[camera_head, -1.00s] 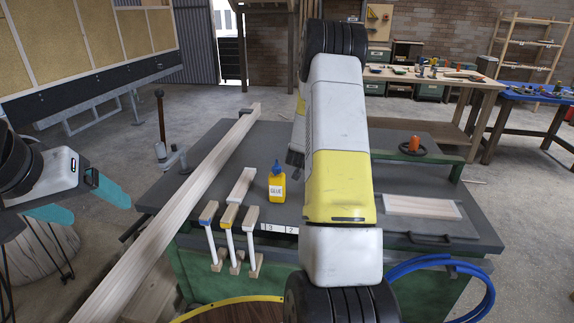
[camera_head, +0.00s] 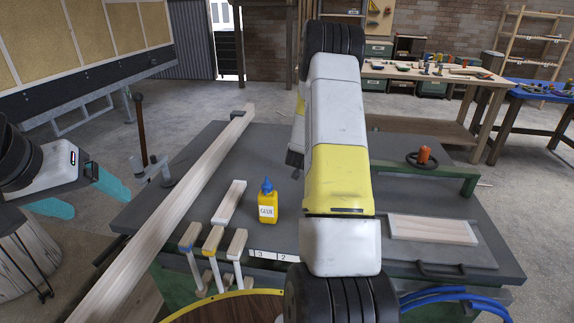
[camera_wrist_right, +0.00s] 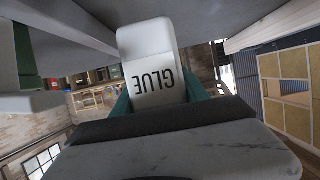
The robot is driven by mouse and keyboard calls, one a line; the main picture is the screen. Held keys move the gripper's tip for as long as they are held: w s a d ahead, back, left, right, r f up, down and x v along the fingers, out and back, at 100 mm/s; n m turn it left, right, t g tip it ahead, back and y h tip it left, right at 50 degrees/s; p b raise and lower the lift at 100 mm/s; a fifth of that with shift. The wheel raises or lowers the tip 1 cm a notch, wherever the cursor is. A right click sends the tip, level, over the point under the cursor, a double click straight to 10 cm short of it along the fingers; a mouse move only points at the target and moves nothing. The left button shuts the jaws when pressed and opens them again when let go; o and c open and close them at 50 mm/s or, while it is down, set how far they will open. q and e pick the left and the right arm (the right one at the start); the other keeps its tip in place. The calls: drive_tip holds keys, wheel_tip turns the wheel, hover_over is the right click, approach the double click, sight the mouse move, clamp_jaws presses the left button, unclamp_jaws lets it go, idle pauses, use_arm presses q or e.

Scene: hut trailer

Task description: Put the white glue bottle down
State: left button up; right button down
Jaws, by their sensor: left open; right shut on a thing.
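The white glue bottle (camera_wrist_right: 150,50) shows in the right wrist view, with "GLUE" upside down on it. My right gripper (camera_wrist_right: 160,94) is shut on it, its teal fingers on either side. In the head view my own right arm hides this gripper and the white bottle. My left gripper (camera_head: 98,198) is open and empty at the left, beside the grey bench. A yellow glue bottle (camera_head: 267,205) with a blue cap stands upright on the bench top (camera_head: 320,255), left of my right arm.
A long wooden beam (camera_head: 180,200) lies along the bench's left side. A short wood block (camera_head: 229,202) and several wooden-headed mallets (camera_head: 213,240) are near the yellow bottle. A board (camera_head: 432,229) and an orange-knobbed clamp (camera_head: 424,156) are at the right.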

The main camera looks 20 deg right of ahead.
wheel_tip(320, 180, down, 8)
drive_tip(key=shift+r, duration=0.1)
idle(0.4)
drive_tip(key=c, duration=0.6)
unclamp_jaws()
drive_tip(key=shift+f, duration=0.2)
drive_tip(key=shift+r, duration=0.1)
